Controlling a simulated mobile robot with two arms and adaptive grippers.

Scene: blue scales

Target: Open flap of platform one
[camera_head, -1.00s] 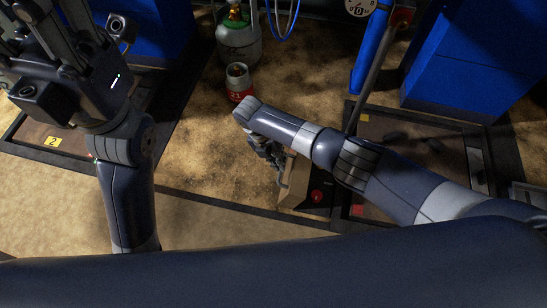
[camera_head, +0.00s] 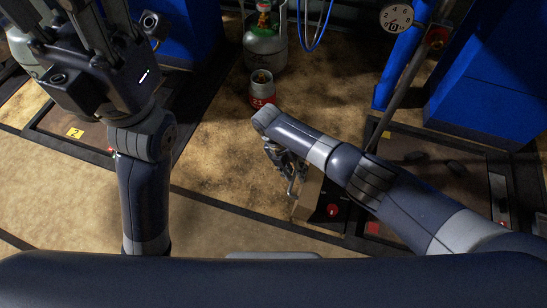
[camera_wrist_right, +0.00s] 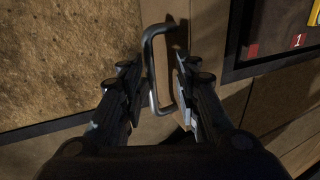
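Platform one (camera_head: 402,226) is the dark framed platform at right in the head view. The wrist view shows its frame (camera_wrist_right: 234,72) with a red square and a "1" label (camera_wrist_right: 298,41). A wooden flap (camera_head: 309,193) stands at its near left side; the wrist view shows this panel (camera_wrist_right: 206,30) with a metal bar handle (camera_wrist_right: 153,72). My right gripper (camera_head: 287,170) is at the handle; in the wrist view its fingers (camera_wrist_right: 157,84) are apart, one on each side of the bar. My left gripper (camera_head: 72,22) is raised at upper left, its fingertips cut off.
A red button (camera_head: 332,210) sits beside the flap. A small red and white cylinder (camera_head: 262,90) and a grey-green gas bottle (camera_head: 264,45) stand behind. Another platform, labelled "2" (camera_head: 75,133), lies left. A slanted pole (camera_head: 402,85) and blue cabinets (camera_head: 487,85) are at right.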

